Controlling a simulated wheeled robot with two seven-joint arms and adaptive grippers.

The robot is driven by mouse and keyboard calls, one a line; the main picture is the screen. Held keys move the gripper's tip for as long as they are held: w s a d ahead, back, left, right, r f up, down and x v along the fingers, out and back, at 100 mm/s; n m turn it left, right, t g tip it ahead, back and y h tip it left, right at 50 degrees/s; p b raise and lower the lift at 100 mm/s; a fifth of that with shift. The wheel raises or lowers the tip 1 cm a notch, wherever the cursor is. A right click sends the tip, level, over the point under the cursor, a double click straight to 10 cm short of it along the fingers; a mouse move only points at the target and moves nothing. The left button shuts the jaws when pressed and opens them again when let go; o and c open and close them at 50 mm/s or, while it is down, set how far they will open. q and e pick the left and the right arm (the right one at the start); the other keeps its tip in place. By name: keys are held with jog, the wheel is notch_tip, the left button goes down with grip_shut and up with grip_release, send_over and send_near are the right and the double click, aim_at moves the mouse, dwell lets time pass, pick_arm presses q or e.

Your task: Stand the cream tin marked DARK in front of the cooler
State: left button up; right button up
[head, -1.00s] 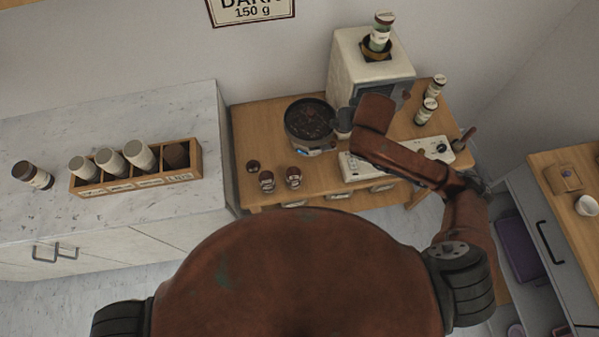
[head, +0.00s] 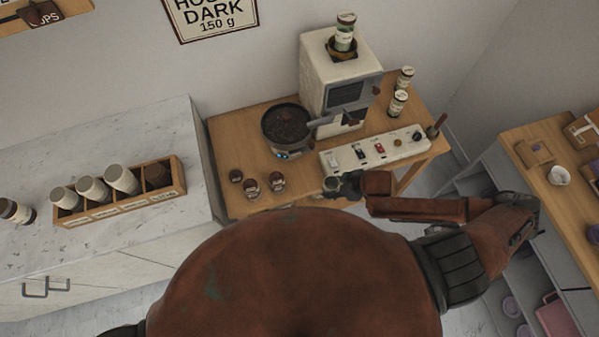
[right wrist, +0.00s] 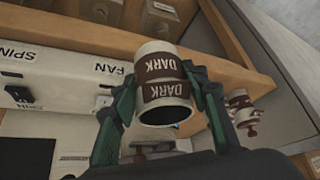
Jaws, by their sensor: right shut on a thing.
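The cream tin marked DARK (right wrist: 163,95) is held between the fingers of my right gripper (right wrist: 160,108) in the right wrist view. DARK reads upside down on two brown bands. In the head view my right gripper (head: 343,186) is at the front edge of the wooden table, below the control panel, with a little of the tin (head: 331,184) showing at its tip. A round dark pan of beans (head: 288,124), which looks like the cooler, sits behind and to the left. My left gripper is out of view.
The white control panel (head: 372,149) lies beside the gripper. Several small brown-and-white jars (head: 277,182) stand in front of the pan. A cream machine (head: 328,75) stands behind, with tins (head: 398,103) to its right.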

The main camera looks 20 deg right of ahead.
jog(key=w+a, duration=0.6)
jog(key=w, duration=0.1)
jog(key=w+a, duration=0.3)
jog(key=w, duration=0.1)
jog(key=shift+w+a+p, duration=0.15)
jog(key=shift+w+p, duration=0.1)
jog(key=shift+p, duration=0.05)
jog(key=shift+f, duration=1.75)
jog(key=o, duration=1.4)
jog(key=shift+f, duration=0.1)
jog(key=p+v, duration=0.1)
jog(key=v, duration=1.1)
